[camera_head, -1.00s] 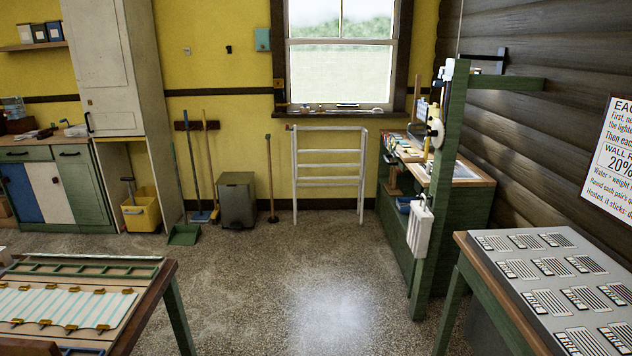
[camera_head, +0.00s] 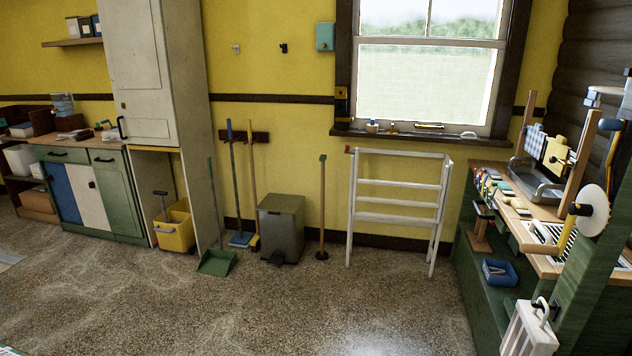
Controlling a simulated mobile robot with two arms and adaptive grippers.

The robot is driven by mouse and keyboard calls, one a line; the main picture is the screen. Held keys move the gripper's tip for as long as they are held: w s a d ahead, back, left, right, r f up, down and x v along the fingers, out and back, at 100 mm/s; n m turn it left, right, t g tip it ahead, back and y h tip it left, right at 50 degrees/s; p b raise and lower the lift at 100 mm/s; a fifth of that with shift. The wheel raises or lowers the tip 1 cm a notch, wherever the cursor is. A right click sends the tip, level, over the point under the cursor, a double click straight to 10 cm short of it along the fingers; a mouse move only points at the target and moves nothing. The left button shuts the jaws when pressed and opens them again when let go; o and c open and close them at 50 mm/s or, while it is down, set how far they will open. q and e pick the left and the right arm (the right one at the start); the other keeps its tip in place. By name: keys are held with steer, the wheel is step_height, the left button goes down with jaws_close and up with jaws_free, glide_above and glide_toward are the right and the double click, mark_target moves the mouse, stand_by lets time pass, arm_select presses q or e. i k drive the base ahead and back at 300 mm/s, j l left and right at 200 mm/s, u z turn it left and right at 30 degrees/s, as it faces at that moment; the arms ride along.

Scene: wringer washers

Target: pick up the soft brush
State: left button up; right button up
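I cannot make out the soft brush for certain. Small tools lie along the left part of the wooden-topped green bench (camera_head: 474,236) at the right, too small to tell apart. Upright brush-like or broom-like tools stand by the back wall: a blue-headed one (camera_head: 240,238), a yellow-headed one (camera_head: 254,240) and a thin pole with a dark foot (camera_head: 322,215). Neither of my grippers is in view.
A green dustpan (camera_head: 216,262), a grey bin (camera_head: 281,228) and a white drying rack (camera_head: 398,200) stand along the back wall. A yellow mop bucket (camera_head: 174,230) is left of them. A blue tub (camera_head: 499,272) sits on the bench's lower shelf. The middle floor is clear.

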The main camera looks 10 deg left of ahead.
mark_target(82, 136)
steer(key=i+u, duration=0.15)
steer(key=i, duration=0.35)
steer(key=i+u, duration=0.15)
steer(key=i, duration=0.35)
steer(key=i+l+u, duration=0.2)
steer(key=i, duration=0.3)
steer(key=i+l+u, duration=0.15)
steer(key=i, duration=0.3)
steer(key=i+j+u, duration=0.25)
steer(key=u, duration=0.15)
steer(key=i+j+u, duration=0.1)
steer(key=i+u, duration=0.95)
steer(key=u, duration=0.2)
steer(key=i+l+u, duration=0.2)
steer(key=u, duration=0.2)
steer(key=i, duration=0.7)
steer(key=i+j+z, duration=0.1)
steer(key=i, duration=0.65)
steer(key=i+j, duration=0.15)
steer(key=i, duration=0.55)
steer(key=i+z, duration=0.2)
steer(key=i, duration=0.35)
steer(key=i+j+z, duration=0.2)
steer(key=i, duration=0.35)
steer(key=i+z, duration=0.2)
steer(key=i, duration=0.4)
